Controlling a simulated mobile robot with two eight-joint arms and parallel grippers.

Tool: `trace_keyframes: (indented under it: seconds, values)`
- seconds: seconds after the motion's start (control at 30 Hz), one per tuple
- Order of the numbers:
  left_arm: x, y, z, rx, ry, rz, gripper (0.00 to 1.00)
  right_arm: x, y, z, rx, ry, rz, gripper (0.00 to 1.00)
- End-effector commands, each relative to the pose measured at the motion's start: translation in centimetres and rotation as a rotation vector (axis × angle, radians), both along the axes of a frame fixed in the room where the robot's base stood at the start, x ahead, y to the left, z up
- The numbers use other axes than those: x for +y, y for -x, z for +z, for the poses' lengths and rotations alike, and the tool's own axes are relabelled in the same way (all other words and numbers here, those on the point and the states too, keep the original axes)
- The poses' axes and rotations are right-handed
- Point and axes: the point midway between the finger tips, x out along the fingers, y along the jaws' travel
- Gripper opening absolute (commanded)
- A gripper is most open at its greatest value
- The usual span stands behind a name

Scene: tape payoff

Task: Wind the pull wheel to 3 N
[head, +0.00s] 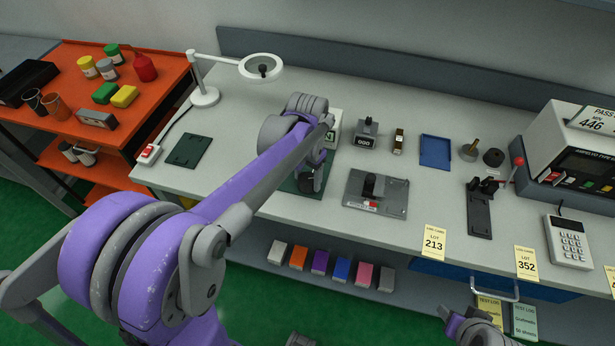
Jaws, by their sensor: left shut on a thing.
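A small station with a dark green base (290,187) and a pale upright panel (335,123) stands mid-bench, mostly hidden behind my left arm. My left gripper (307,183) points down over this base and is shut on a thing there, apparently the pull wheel. The wheel itself is hidden by the gripper and arm, and I cannot make out the force reading on the panel. My right arm's end (474,328) shows at the bottom right edge, below the bench front; its fingers cannot be made out.
Right of the station are a grey plate fixture (397,194), a counter block (366,140), a blue tray (436,151), a red-knobbed lever fixture (480,213) and a PASS-labelled meter (570,150). A magnifier lamp (205,94) stands left. An orange cart (165,72) adjoins the bench.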

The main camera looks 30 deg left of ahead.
Motion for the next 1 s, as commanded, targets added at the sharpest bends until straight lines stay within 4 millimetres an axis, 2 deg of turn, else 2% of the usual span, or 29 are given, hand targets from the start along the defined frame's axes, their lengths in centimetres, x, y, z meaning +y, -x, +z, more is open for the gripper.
trace_keyframes:
  seconds: [0.4,1.0]
  values:
    - [0.01,0.00,0.01,-0.001,0.000,-0.226,0.08,0.00,0.15,-0.47,0.003,0.000,0.000,0.50]
    - [0.02,-0.02,0.05,-0.001,-0.001,-0.271,0.08,0.00,0.16,-0.52,0.003,0.000,0.000,0.50]
